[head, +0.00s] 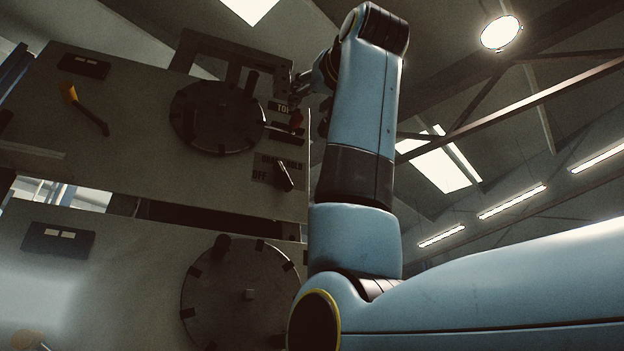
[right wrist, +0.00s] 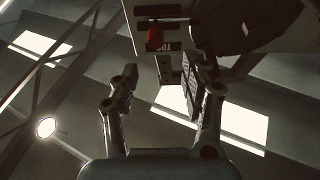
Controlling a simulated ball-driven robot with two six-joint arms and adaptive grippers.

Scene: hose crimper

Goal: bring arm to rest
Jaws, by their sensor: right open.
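My right arm (head: 362,110) rises up the middle of the head view. Its gripper (head: 304,85) is small and dark there, beside the right edge of the upper machine panel (head: 130,130). In the right wrist view the gripper (right wrist: 166,82) is open, its two fingers spread with nothing held between them. A red part (right wrist: 154,38) and the panel edge show beyond the fingertips. I cannot tell from the head view whether the gripper touches the panel. My left gripper is not in view.
A lower panel (head: 130,270) has a second dial (head: 240,295). To the right of my arm is open room under the roof beams.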

